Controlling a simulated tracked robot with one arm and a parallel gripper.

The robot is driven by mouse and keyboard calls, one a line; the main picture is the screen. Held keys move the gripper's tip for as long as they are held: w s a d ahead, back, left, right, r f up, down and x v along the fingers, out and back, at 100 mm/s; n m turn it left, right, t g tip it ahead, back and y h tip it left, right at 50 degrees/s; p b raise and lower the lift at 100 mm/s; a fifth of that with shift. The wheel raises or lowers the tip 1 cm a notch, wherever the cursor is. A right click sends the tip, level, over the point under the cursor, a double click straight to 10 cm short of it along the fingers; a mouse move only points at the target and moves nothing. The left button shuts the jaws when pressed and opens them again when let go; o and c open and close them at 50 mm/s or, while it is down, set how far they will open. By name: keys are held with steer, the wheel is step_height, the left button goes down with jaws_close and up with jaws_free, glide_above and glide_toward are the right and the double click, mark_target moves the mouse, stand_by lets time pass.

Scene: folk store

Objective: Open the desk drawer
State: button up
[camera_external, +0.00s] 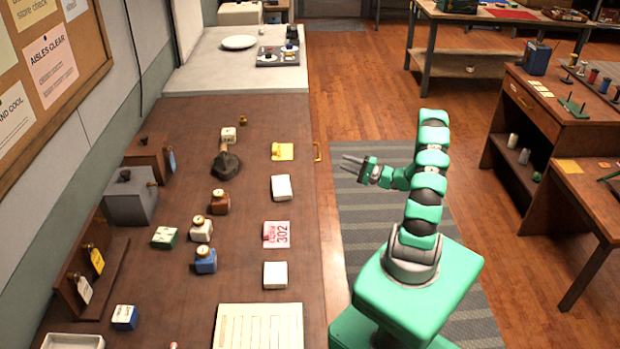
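A long brown desk (180,290) runs along the left. Another brown desk (545,90) at the right has a drawer front (530,110) with a small handle, which looks shut.
On the long desk lie white boxes (281,187), small bottles (206,260), a pink card (276,234) and a keyboard-like panel (258,328). A white counter (205,75) with a plate adjoins its far end. The striped mat (375,220) and floor beside the desk are clear.

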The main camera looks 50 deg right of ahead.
steer(key=b+x, duration=0.2)
steer(key=x, duration=0.8)
steer(key=shift+w+a, duration=0.2)
steer(key=shift+w, duration=0.2)
steer(key=shift+c, duration=0.2)
jaws_close()
